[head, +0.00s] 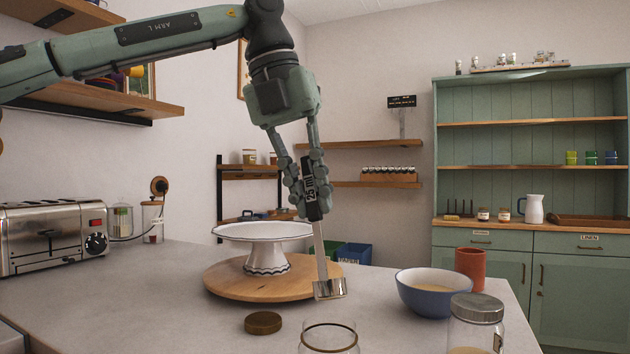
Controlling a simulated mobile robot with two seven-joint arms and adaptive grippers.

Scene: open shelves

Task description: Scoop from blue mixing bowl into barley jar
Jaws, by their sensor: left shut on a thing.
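My left gripper (311,203) is shut on the black handle of a metal scoop marked 25 ml (329,287), which hangs down with its cup low, near the front right edge of a round wooden board. The blue mixing bowl (437,303) stands to the right of the scoop, apart from it, with pale contents inside. An open glass jar (329,340) is at the bottom edge, partly cut off; no label shows on it. A jar with a metal lid (475,322) stands in front of the bowl; its label is not readable. My right gripper is not in view.
A white cake stand (266,234) sits on the wooden board (228,282), left of the scoop. A brown round lid (263,323) lies in front. A terracotta cup (470,264) stands behind the bowl. A toaster (53,236) is at the left. The front left counter is clear.

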